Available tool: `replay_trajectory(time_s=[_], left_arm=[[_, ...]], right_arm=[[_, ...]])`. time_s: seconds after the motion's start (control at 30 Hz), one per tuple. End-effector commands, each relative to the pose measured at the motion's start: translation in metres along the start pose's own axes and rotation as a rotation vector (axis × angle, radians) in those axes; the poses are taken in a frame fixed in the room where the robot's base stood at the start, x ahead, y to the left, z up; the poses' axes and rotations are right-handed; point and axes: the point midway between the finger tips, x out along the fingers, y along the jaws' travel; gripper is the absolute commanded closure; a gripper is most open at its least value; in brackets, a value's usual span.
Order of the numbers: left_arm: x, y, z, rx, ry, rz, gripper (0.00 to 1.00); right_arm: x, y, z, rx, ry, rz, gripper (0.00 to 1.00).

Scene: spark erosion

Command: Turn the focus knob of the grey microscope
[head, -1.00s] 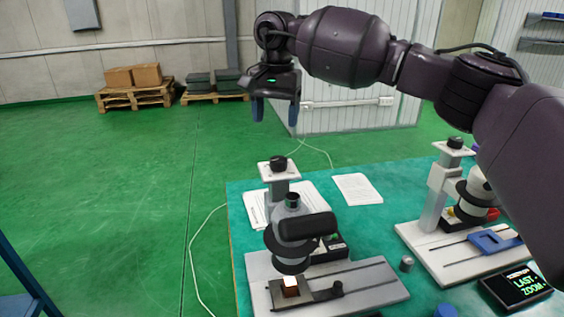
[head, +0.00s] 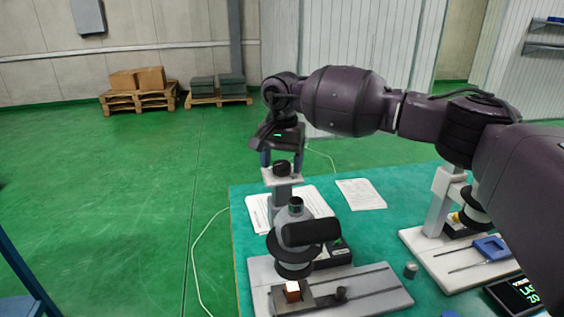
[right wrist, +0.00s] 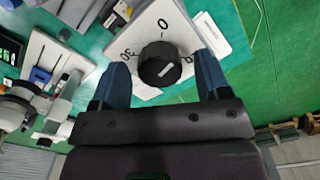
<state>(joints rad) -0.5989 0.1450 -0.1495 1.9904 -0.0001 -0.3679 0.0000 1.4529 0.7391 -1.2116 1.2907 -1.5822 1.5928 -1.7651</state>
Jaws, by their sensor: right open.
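The grey microscope (head: 298,232) stands on a light base plate at the table's left part in the head view. Its black focus knob (head: 283,168) sits on a white dial plate at the top of the column. In the right wrist view the knob (right wrist: 159,64) shows from above, with printed marks around it on the dial. My right gripper (head: 281,158) is just above and behind the knob in the head view. Its two blue fingers stand open (right wrist: 162,78), one on each side of the knob, with gaps and no clear contact. My left gripper is not in view.
A second, white microscope (head: 447,205) with a blue part stands on the right of the green table (head: 375,225). Paper sheets (head: 360,194) lie behind the grey microscope. A small grey cylinder (head: 411,270) and a black display (head: 514,294) are near the front right.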

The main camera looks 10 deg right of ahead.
Motion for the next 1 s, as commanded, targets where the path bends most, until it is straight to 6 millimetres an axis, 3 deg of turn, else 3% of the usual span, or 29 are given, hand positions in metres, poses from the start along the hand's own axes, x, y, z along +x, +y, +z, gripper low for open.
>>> replay_trajectory(time_s=[0.37,0.67,1.0], left_arm=[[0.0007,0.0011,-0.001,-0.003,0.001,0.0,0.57],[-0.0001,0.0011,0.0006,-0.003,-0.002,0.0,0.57],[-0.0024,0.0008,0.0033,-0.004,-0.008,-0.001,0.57]], right_arm=[[0.0043,0.0001,0.0,0.0,0.0,0.0,0.32],[0.004,0.0001,0.0,0.0,0.0,0.0,0.78],[0.0035,0.0001,-0.0001,0.047,0.0,0.0,0.8]])
